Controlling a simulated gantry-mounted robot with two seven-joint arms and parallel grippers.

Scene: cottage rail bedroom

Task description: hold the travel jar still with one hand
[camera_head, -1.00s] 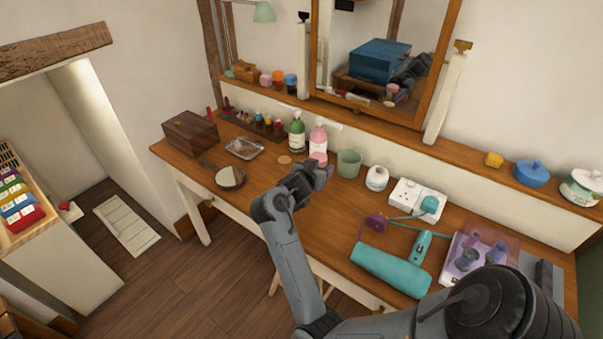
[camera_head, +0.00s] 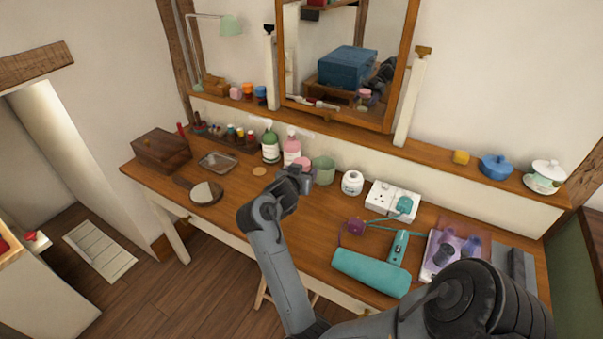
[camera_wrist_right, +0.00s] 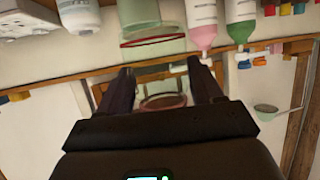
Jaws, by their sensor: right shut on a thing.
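My right gripper (camera_head: 300,178) is over the desk, in front of the pink pump bottle and the green cup. In the right wrist view its two fingers (camera_wrist_right: 163,86) stand apart with a small clear jar (camera_wrist_right: 163,101) with a pinkish rim between them. I take this to be the travel jar, held by the fingers. In the head view the gripper mostly hides the jar; whether it touches the desk I cannot tell. My left gripper is not in view.
Close by stand a green pump bottle (camera_head: 270,146), a pink pump bottle (camera_head: 291,147), a green cup (camera_head: 323,170) and a white jar (camera_head: 352,183). A hand mirror (camera_head: 205,193) lies left.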

